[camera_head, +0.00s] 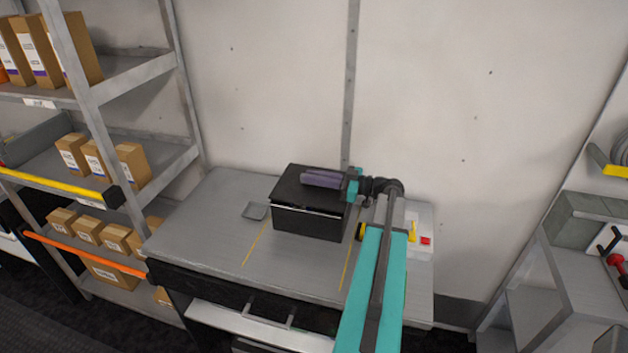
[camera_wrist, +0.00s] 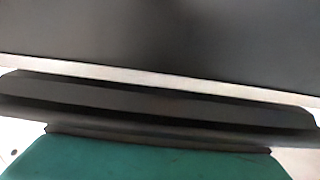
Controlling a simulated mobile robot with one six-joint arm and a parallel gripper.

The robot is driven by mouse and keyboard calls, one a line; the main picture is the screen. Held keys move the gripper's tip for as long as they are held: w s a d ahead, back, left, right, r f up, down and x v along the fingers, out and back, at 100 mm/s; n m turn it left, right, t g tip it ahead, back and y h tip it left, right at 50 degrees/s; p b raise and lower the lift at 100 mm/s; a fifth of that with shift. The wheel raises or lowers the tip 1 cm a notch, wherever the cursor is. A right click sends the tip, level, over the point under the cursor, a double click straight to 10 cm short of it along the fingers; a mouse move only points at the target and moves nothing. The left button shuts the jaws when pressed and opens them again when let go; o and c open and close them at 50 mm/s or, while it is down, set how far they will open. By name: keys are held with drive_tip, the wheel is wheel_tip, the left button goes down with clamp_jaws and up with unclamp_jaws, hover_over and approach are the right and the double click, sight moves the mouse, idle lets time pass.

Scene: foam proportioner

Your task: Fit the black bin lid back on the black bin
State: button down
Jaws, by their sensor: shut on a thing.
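The black bin (camera_head: 308,223) stands on the grey bench in the head view. The black bin lid (camera_head: 296,184) lies over its top, with a thin pale line along the front between the two. I cannot tell whether it is fully seated. My gripper (camera_head: 347,184) is at the lid's right side, shut on the lid, with a purple-grey bar (camera_head: 322,179) reaching left over the lid top. The jaw contact is hidden. In the wrist view, a broad dark surface fills the top, above a pale strip and a dark bar; a teal part of mine is below.
The bench top (camera_head: 200,222) is clear to the left, except for a small grey square plate (camera_head: 255,211). Yellow lines mark the bench. A white box with red and yellow parts (camera_head: 425,238) stands right of my arm. A shelf with cartons (camera_head: 132,163) is at left; the wall is behind.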

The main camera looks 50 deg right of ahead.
drive_tip(key=shift+f, duration=0.7)
drive_tip(key=shift+f, duration=0.15)
drive_tip(key=c, duration=1.8)
unclamp_jaws()
drive_tip(key=shift+o, duration=0.2)
drive_tip(key=shift+r, duration=0.25)
drive_tip(key=b+v, duration=0.1)
drive_tip(key=v, duration=0.1)
drive_tip(key=b+v, duration=0.1)
drive_tip(key=v, duration=0.1)
drive_tip(key=b+v, duration=0.1)
drive_tip(key=v, duration=0.1)
drive_tip(key=shift+s+f, duration=0.1)
drive_tip(key=shift+f, duration=0.15)
drive_tip(key=shift+s+d+r, duration=0.1)
drive_tip(key=shift+s+d, duration=0.25)
drive_tip(key=shift+s, duration=0.25)
drive_tip(key=shift+r, duration=0.15)
